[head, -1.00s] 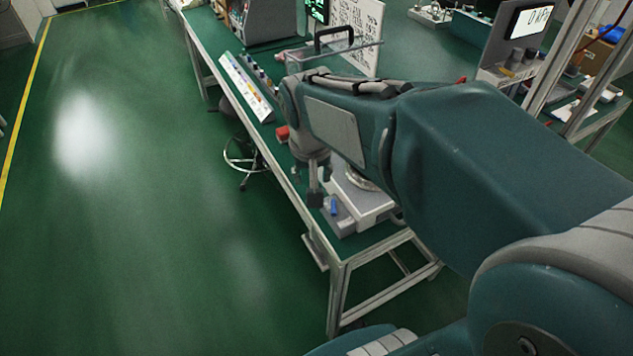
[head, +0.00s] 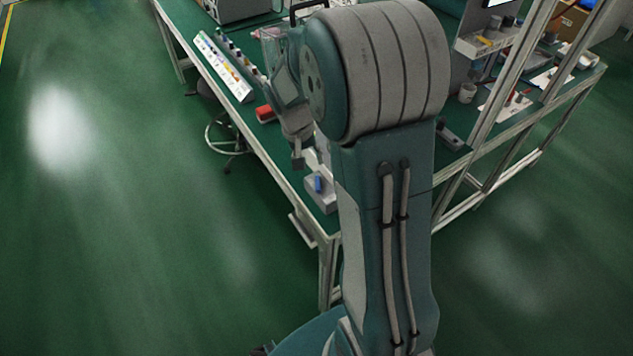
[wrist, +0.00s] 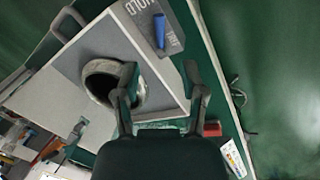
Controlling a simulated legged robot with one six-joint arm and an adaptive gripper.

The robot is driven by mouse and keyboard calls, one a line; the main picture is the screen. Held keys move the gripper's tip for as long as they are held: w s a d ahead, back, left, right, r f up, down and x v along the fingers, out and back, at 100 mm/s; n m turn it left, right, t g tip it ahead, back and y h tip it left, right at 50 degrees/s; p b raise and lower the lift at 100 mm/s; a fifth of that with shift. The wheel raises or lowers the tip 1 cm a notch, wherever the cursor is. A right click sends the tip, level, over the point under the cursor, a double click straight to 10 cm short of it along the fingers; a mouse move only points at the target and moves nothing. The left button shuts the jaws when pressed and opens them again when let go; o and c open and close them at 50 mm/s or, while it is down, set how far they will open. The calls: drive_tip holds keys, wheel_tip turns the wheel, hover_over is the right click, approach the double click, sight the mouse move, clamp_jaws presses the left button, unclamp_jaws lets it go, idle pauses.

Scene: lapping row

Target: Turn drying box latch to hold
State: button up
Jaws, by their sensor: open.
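The drying box (wrist: 168,87) is a pale grey box on the green bench, with a round dark-mouthed ring on it in the wrist view. A darker grey block on it carries the blue latch (wrist: 160,31), a short bar that also shows in the head view (head: 318,184). The word HOLD is printed beside the bar, and a smaller marking on its other side is hard to read. I cannot tell which marking the bar points to. My gripper (wrist: 161,92) is open and empty, its fingers apart and short of the latch. In the head view my arm hides most of the box.
A red object (head: 265,114) lies on the bench near the gripper, beside a white strip (head: 222,66) with several coloured pieces. A grey handle (wrist: 68,24) stands at the box's far side. Metal frame posts (head: 520,80) stand at right.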

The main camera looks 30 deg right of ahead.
sight(317, 186)
drive_tip(key=f, duration=0.3)
drive_tip(key=d+f, duration=0.1)
drive_tip(key=f, duration=0.2)
drive_tip(key=s+f, duration=0.1)
drive_tip(key=f, duration=0.2)
drive_tip(key=shift+d+f, duration=0.15)
drive_tip(key=shift+d, duration=0.15)
